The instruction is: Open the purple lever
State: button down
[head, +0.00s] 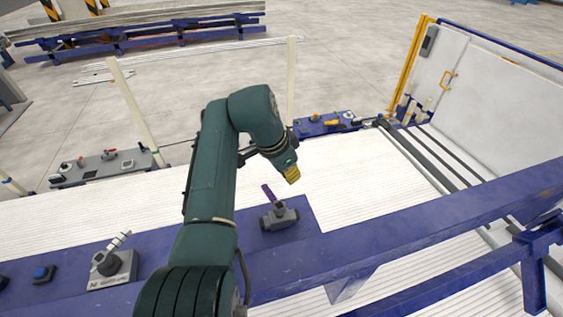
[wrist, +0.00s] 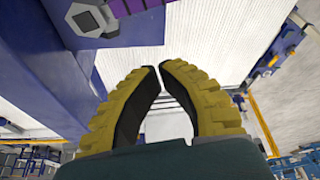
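The purple lever (head: 268,193) sticks up, tilted to the left, from a grey valve block (head: 279,215) on the blue beam in the head view. In the wrist view, a purple part (wrist: 130,8) and a grey hexagonal fitting (wrist: 88,19) show at the top edge, cut off by the frame. My gripper (head: 292,175) has yellow fingers and hangs above and to the right of the lever in the head view, apart from it. In the wrist view, the fingertips (wrist: 160,68) nearly meet, with only a thin gap and nothing held between them.
A second grey block with a light handle (head: 112,265) and a blue button (head: 42,273) sit on the beam at left. The long blue beam (head: 400,230) crosses the front. Pale posts (head: 136,110) stand behind. The ribbed white surface (head: 350,180) right of the gripper is clear.

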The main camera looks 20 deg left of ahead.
aim_at(273, 199)
jog(key=x, duration=0.2)
jog(key=shift+w+f, duration=0.15)
jog(key=shift+f, duration=0.1)
jog(key=shift+f+p, duration=0.25)
jog(key=shift+p, duration=0.1)
jog(key=shift+s+a+p, duration=0.5)
jog(key=shift+s+a, duration=0.05)
jog(key=shift+s, duration=0.25)
jog(key=shift+s+a+p, duration=0.5)
jog(key=shift+s+a, duration=0.05)
jog(key=shift+s, duration=0.25)
